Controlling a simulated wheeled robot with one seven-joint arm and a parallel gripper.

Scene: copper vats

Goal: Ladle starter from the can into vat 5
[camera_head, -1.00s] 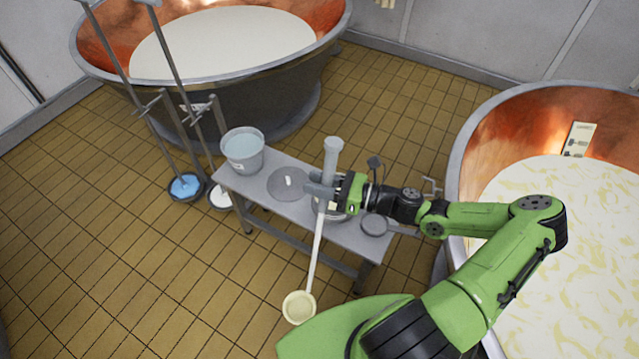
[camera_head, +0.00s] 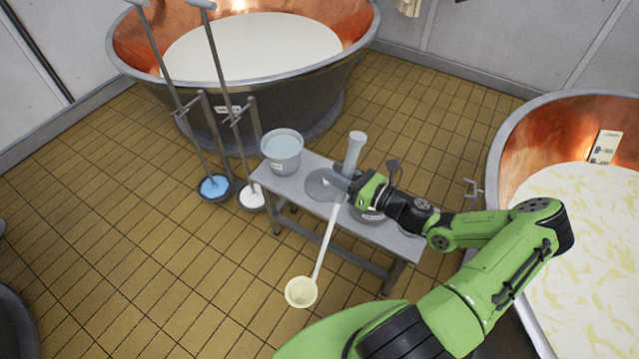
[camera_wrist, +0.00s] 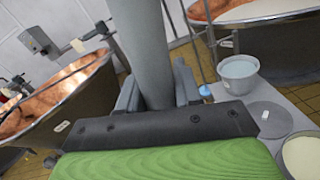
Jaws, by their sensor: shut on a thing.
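My gripper (camera_head: 350,184) is shut on the handle of a long ladle and holds it tilted above the bench. The ladle's grey upper handle also rises between my fingers (camera_wrist: 158,92) in the wrist view. Its pale bowl (camera_head: 301,292) hangs in front of the bench; I cannot tell whether it holds liquid. The can (camera_head: 367,215) stands on the bench, mostly hidden behind my gripper; the wrist view shows its pale contents (camera_wrist: 303,157). A copper vat (camera_head: 510,150) with yellowish, flecked contents is at right. Another vat (camera_head: 330,82) with smooth white contents is behind. I cannot read which is vat 5.
The steel bench (camera_head: 300,204) carries a bucket of bluish liquid (camera_head: 282,152) and a round grey lid (camera_head: 320,184). Two long-handled tools stand in a blue basin (camera_head: 214,186) and a white basin (camera_head: 250,197) left of the bench. The tiled floor (camera_head: 130,240) at left is clear.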

